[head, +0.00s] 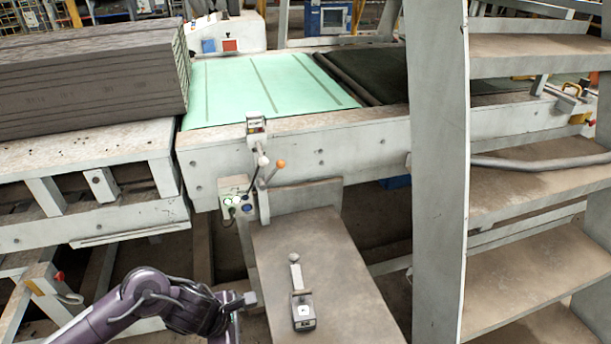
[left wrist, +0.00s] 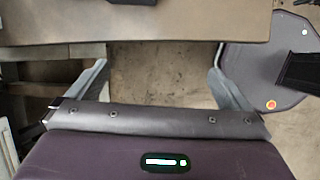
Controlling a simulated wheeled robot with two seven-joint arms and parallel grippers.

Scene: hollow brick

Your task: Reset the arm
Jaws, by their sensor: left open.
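My left arm comes in from the lower left in the head view. Its left gripper (head: 248,304) is just left of the brown bench top, low in the picture. In the left wrist view the left gripper (left wrist: 156,68) shows two grey fingers spread wide apart, with nothing between them but floor and the bench edge beyond. My right gripper is in neither view.
A brown bench top (head: 325,255) bears a small device with a lever (head: 303,312). Levers with white and orange knobs (head: 281,164) stand behind it. A stack of grey bricks (head: 90,80) is at left, a green conveyor (head: 265,85) behind, and shelves (head: 540,180) at right.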

